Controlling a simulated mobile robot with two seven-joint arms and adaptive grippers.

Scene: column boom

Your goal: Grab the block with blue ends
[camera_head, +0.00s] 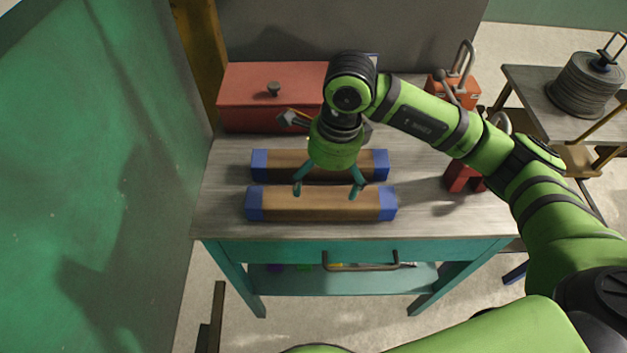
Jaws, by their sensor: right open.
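Two long brown blocks with blue ends lie side by side across the workbench top (420,218). The nearer block (320,205) lies close to the front edge. The farther block (270,166) lies just behind it, its middle partly hidden by my right gripper. My right gripper (327,192) points down with its fingers spread wide, open and empty. Its fingertips appear over the back edge of the nearer block; I cannot tell the exact height or whether they touch. My left gripper is not in view.
A red toolbox (250,95) stands at the back left of the bench. Red-orange tools with metal handles (458,90) stand at the right. A green wall (90,180) is at the left. A side table at the right holds a stack of grey discs (583,85).

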